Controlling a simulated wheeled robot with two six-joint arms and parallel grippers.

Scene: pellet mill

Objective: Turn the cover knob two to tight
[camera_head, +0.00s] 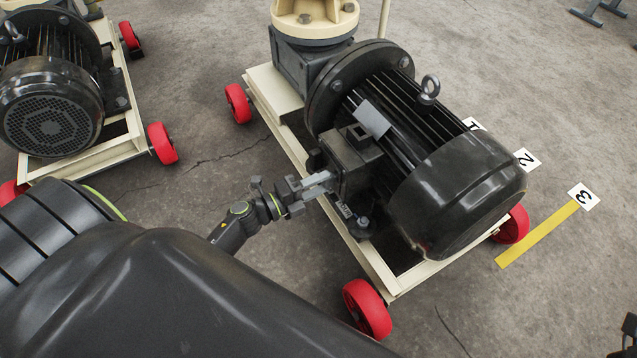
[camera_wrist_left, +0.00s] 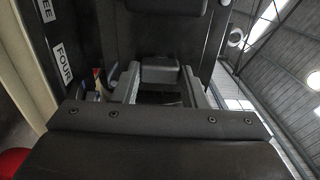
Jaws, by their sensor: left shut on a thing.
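The dark motor (camera_head: 460,195) carries a boxy terminal cover (camera_head: 350,165) on its near side. My left gripper (camera_head: 322,180) reaches this box from the left. In the left wrist view its two fingers (camera_wrist_left: 160,88) stand on either side of a dark grey knob (camera_wrist_left: 160,70) and are shut on it. The knob's own label is not seen, so I cannot read its number. Labels reading FOUR (camera_wrist_left: 61,64) and part of another ending in EE show at the upper left of that view. Another dark knob (camera_head: 315,160) juts from the box near the gripper. My right gripper is not seen.
The motor stands on a cream frame (camera_head: 275,90) with red wheels (camera_head: 367,308). A second motor (camera_head: 50,110) on a similar cart is at the left. Floor cards (camera_head: 584,197) and a yellow strip (camera_head: 538,234) lie at the right. Concrete floor between the carts is clear.

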